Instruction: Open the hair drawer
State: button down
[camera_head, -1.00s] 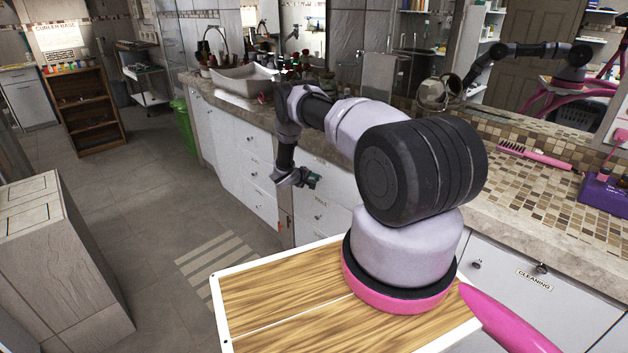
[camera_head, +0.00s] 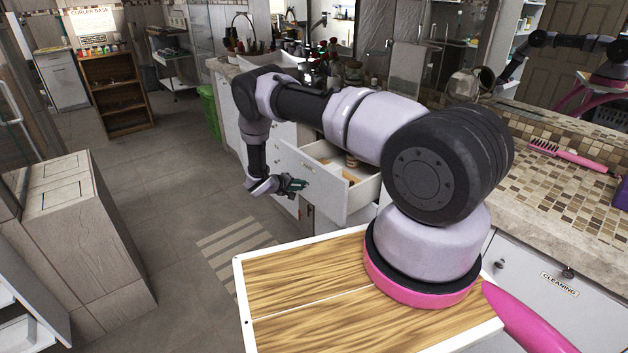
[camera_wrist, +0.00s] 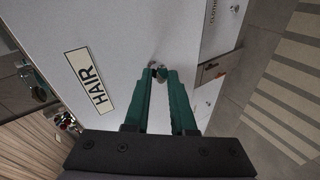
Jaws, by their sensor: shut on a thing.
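The hair drawer (camera_head: 319,190) is a white drawer in the counter cabinet, pulled well out, with some small items showing inside. Its HAIR label (camera_wrist: 90,80) and round metal knob (camera_wrist: 157,66) show in the wrist view. My gripper (camera_head: 296,185) is at the drawer's front face. In the wrist view its green fingers (camera_wrist: 158,74) are closed around the knob. The fingertips hide part of the knob.
The CLEANING drawer (camera_head: 559,284) is shut at the right. The stone counter (camera_head: 475,175) runs above the drawers. A green bin (camera_head: 209,110) stands beyond the cabinet. The tiled floor (camera_head: 185,190) left of the open drawer is clear.

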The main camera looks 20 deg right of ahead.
jog(key=s+a, duration=0.2)
jog(key=a, duration=0.4)
jog(key=shift+a, duration=0.2)
jog(key=shift+s, duration=0.1)
jog(key=c, duration=0.8)
grip_release()
jog(key=shift+o, duration=0.2)
jog(key=v, duration=1)
jog(key=shift+s+a+r, duration=0.15)
jog(key=shift+a+r, duration=0.1)
jog(key=shift+a, duration=0.05)
